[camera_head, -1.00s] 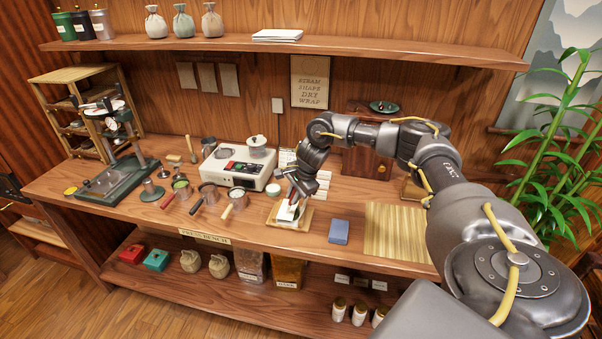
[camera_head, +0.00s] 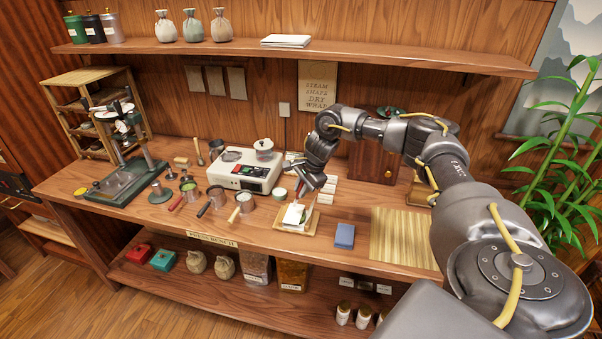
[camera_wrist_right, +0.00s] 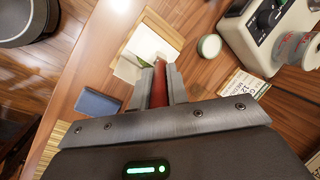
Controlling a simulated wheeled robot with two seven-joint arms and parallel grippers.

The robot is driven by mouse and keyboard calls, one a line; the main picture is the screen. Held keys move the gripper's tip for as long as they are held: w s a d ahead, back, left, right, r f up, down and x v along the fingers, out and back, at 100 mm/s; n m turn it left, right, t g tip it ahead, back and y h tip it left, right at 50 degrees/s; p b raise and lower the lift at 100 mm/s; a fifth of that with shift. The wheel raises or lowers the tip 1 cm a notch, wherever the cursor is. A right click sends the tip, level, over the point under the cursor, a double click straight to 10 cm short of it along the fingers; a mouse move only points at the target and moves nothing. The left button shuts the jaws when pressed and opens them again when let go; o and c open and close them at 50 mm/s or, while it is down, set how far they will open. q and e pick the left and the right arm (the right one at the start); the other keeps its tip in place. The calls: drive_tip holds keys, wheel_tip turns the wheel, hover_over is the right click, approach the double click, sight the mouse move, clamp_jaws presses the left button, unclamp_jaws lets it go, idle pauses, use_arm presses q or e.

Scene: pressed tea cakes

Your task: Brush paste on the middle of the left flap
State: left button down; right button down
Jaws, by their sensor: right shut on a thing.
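My right gripper (camera_head: 301,192) is above the wrapper. In the right wrist view the gripper (camera_wrist_right: 164,88) is shut on a red-handled tool, apparently the brush (camera_wrist_right: 159,84), whose tip points toward the wrapper. The white paper wrapper (camera_head: 293,216) lies on a light wooden board (camera_head: 309,226), with a flap standing up and something dark green showing at it. In the right wrist view the wrapper (camera_wrist_right: 127,69) is partly hidden by the brush and jaws. I cannot tell whether the brush tip touches the paper. My left gripper is not in view.
A small round jar (camera_wrist_right: 209,46) stands near the board. A blue block (camera_head: 344,236) and a bamboo mat (camera_head: 403,238) lie to the right. The white steamer unit (camera_head: 243,170) and several handled cups (camera_head: 216,197) stand to the left.

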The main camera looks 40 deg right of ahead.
wheel_tip(320, 180, up, 2)
drive_tip(key=shift+w+a+p, duration=0.1)
drive_tip(key=shift+p, duration=0.4)
drive_tip(key=shift+r+p, duration=0.55)
drive_tip(key=shift+r, duration=0.15)
drive_tip(key=shift+r+p, duration=0.4)
drive_tip(key=shift+r, duration=0.25)
drive_tip(key=shift+f, duration=0.1)
